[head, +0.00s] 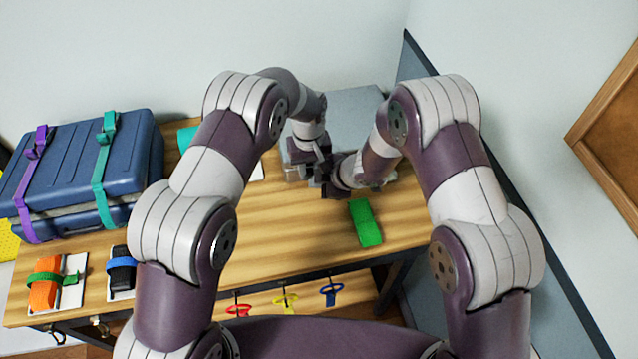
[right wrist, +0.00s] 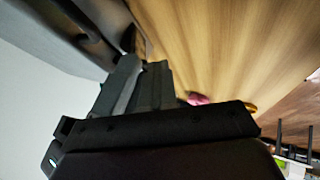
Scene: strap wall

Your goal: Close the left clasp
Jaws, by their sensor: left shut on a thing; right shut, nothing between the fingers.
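A grey case (head: 350,108) stands at the back of the wooden table; it seems to be the grey shape at the top left of the right wrist view (right wrist: 55,35). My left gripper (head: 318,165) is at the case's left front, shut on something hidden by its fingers. The left clasp cannot be made out behind the grippers. My right gripper (head: 328,186) is shut and empty, close beside the left one, in front of the case. Its dark fingers (right wrist: 135,85) also show in the right wrist view.
A blue suitcase (head: 75,165) with purple and teal straps stands at the left. Orange (head: 45,285) and black (head: 122,268) strapped rolls lie at the front left. A green block (head: 366,222) lies right of centre. Coloured rings (head: 285,302) hang under the front edge. The middle table is clear.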

